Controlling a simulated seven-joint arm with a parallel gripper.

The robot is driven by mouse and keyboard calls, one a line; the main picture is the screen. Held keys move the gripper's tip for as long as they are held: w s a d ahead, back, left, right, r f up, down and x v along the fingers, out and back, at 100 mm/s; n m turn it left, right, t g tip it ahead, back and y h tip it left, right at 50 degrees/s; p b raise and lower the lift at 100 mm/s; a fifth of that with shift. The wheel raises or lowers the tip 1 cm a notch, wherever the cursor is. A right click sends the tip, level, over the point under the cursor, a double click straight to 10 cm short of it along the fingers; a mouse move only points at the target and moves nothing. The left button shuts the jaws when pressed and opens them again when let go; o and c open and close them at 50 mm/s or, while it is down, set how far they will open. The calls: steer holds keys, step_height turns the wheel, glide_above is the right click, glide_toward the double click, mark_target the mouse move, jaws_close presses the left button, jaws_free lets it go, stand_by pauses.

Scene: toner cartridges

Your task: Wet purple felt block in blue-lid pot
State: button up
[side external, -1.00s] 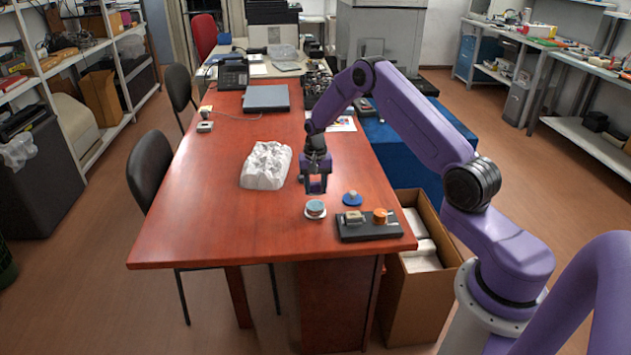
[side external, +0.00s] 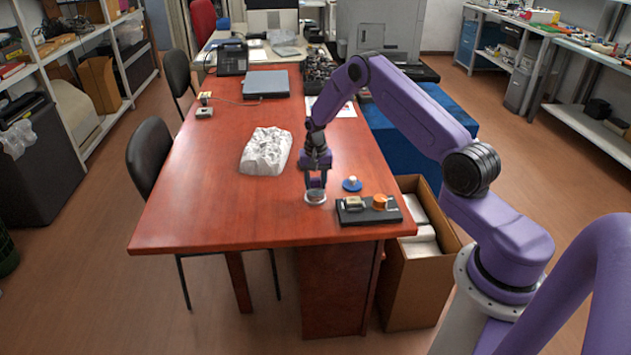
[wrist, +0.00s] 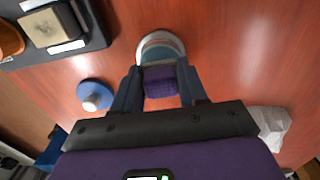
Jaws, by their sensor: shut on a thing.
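My gripper (side external: 315,187) is shut on the purple felt block (wrist: 160,82), which shows between the fingers in the wrist view. An open round pot (side external: 316,198) stands on the table directly below the fingertips. In the wrist view the pot (wrist: 160,43) has a pale rim, and the block overlaps its near edge. I cannot tell whether the block touches what is inside. The blue lid (side external: 352,184) with a white knob lies on the table beside the pot; it also shows in the wrist view (wrist: 94,95).
A dark tray (side external: 350,219) near the table's front right edge holds a beige block (side external: 354,203) and an orange round piece (side external: 380,201). A crumpled white lump (side external: 266,152) lies to the left of my gripper. The front left of the red-brown table (side external: 205,205) is clear.

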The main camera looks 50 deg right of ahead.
mark_target(315, 180)
steer(key=shift+f, duration=0.65)
stand_by(1.6)
steer(key=shift+r, duration=3.6)
steer(key=shift+a+r, duration=0.1)
steer(key=shift+a, duration=0.15)
steer(key=s+a+r+n, duration=0.4)
steer(key=s+a, duration=0.4)
steer(key=s, duration=0.1)
steer(key=s+a+r+n, duration=0.5)
steer(key=s+a, duration=0.4)
